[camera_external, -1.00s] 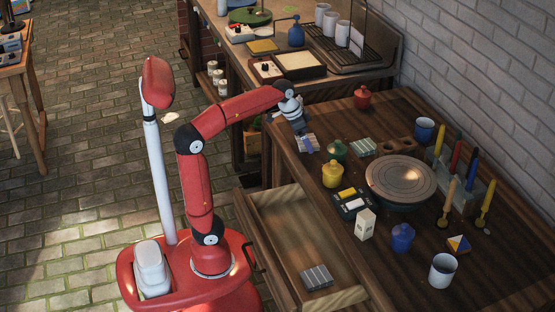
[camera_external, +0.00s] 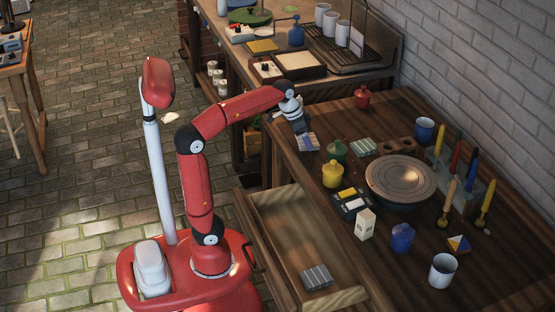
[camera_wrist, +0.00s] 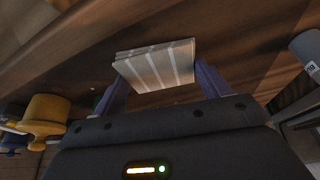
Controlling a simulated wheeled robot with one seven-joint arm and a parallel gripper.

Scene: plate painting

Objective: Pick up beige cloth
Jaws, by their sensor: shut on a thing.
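The beige cloth is a folded, pale striped block (camera_wrist: 155,66) between the two purple fingers of my gripper (camera_wrist: 160,85) in the wrist view. My gripper is shut on it, with a finger at each side. In the external view my gripper (camera_external: 303,136) is at the left edge of the dark wooden table (camera_external: 470,278), near its far corner. The cloth (camera_external: 310,143) shows there just below the fingers. I cannot tell whether it is clear of the tabletop.
A green jar (camera_external: 337,151) and a yellow jar (camera_external: 332,175) stand close by. Another striped folded cloth (camera_external: 364,147) lies to the right. A round wheel (camera_external: 401,178) fills mid-table. The open drawer (camera_external: 285,215) holds a grey striped cloth (camera_external: 316,277).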

